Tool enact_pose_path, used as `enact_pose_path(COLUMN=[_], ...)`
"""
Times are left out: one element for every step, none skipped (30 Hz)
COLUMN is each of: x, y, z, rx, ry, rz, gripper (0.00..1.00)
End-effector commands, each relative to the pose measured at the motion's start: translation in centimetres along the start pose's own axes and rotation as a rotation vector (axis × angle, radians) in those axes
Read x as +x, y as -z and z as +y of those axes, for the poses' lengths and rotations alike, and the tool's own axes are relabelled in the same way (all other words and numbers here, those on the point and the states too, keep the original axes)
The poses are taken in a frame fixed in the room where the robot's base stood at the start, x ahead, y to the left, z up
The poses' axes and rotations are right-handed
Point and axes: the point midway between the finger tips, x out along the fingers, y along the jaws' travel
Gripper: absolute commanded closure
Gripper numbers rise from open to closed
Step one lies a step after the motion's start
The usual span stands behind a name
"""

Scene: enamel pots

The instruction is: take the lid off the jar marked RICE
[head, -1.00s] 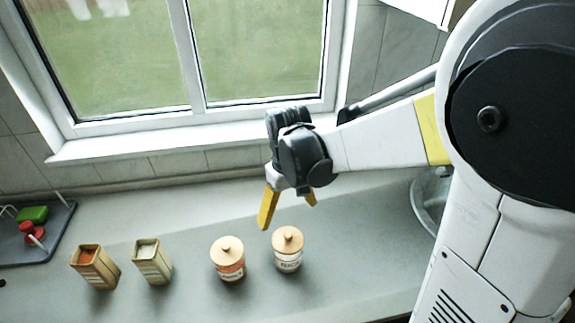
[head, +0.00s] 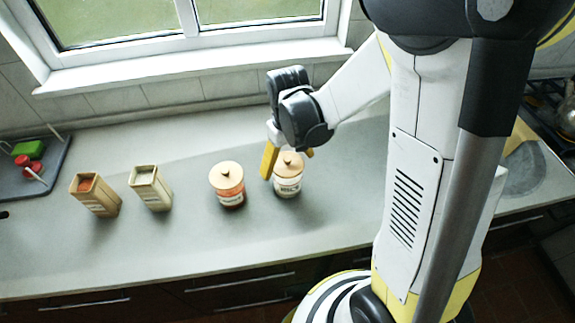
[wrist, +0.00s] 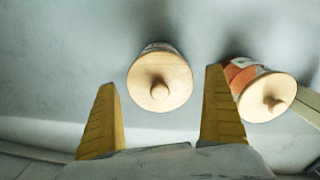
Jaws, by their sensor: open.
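The RICE jar (head: 287,187) stands upright on the counter, a pale jar with a dark-lettered label. Its round wooden lid (head: 290,160) with a small knob is on it. My gripper (head: 288,165) is open and empty, pointing down over this jar, its yellow fingers on either side of the lid in the head view. In the wrist view the lid (wrist: 160,82) lies centred between the spread fingertips, apart from both. A second jar with an orange label (head: 230,195) and a like wooden lid stands just left of it. In the wrist view this jar (wrist: 265,97) is close beside the right finger.
Two open square tins, one with orange contents (head: 95,195) and one with pale contents (head: 150,188), stand further left. A dark tray (head: 45,180) with red and green items is at the far left. The window wall is behind; the counter in front of the jars is clear.

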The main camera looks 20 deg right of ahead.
Motion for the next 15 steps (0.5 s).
enact_pose_path(x=[-0.06,-0.06,-0.07,-0.07,-0.07,-0.08,-0.08,-0.08,-0.08,-0.08,-0.08,-0.08,-0.08,-0.08,-0.10], y=[0.00,-0.01,0.00,0.00,-0.01,0.00,-0.01,-0.01,-0.01,-0.01,-0.01,-0.01,-0.01,-0.01,-0.01], z=[0.00,-0.01,-0.01,-0.01,-0.01,-0.01,-0.01,-0.01,-0.01,-0.01,-0.01,-0.01,-0.01,-0.01,-0.01], rx=[0.000,0.000,0.000,0.000,0.000,0.000,0.000,0.000,0.000,0.000,0.000,0.000,0.000,0.000,0.000], ry=[0.000,0.000,0.000,0.000,0.000,0.000,0.000,0.000,0.000,0.000,0.000,0.000,0.000,0.000,0.000], rz=[0.000,0.000,0.000,0.000,0.000,0.000,0.000,0.000,0.000,0.000,0.000,0.000,0.000,0.000,0.000], gripper=[0.00,0.00,0.06,0.15,0.24,0.37,0.46,0.53,0.53,0.53,0.53,0.54,0.54,0.54,0.54])
